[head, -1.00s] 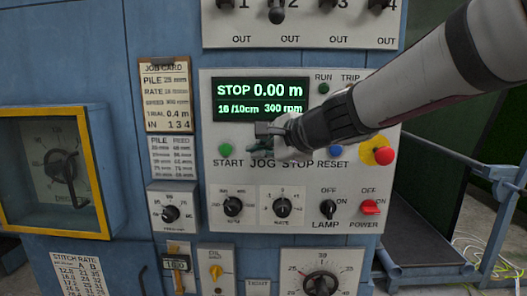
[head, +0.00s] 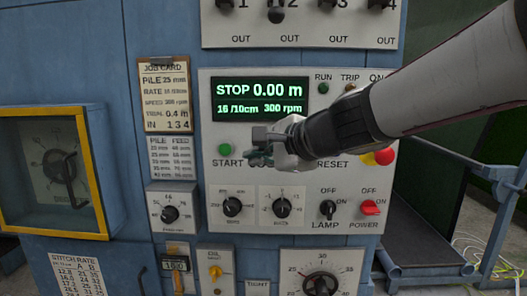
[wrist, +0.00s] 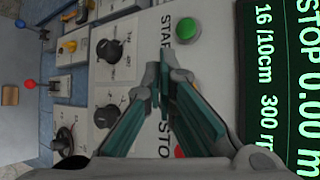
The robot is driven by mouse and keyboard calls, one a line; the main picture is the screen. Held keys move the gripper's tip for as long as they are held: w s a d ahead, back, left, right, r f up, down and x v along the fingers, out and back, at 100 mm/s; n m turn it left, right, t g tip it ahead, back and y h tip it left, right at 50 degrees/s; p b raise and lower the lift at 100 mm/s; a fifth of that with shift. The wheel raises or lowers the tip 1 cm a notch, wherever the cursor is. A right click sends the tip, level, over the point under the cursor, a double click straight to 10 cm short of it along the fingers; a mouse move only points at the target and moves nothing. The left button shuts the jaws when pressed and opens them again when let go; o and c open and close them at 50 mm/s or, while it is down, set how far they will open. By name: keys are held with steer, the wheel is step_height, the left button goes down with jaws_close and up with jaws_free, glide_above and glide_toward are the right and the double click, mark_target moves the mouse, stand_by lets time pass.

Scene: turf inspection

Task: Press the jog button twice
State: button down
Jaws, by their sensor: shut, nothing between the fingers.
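The jog button is hidden behind my gripper in the head view, and I cannot make it out in the wrist view. The JOG label is mostly covered. My gripper (head: 258,157) is shut and empty in front of the button row, just right of the green start button (head: 225,150). In the wrist view my fingertips (wrist: 160,72) come together beside the START lettering, below the green button (wrist: 187,29). I cannot tell whether they touch the panel. The display (head: 260,99) reads STOP, 0.00 m, 16/10cm and 300 rpm.
A red button (wrist: 180,151) shows partly behind my fingers. A large red button (head: 384,156) on a yellow base is partly behind my arm. Dials (head: 232,207), the lamp switch (head: 328,208) and the red power switch (head: 370,207) lie below the button row.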

steer(key=shift+s, duration=0.9)
stand_by(1.4)
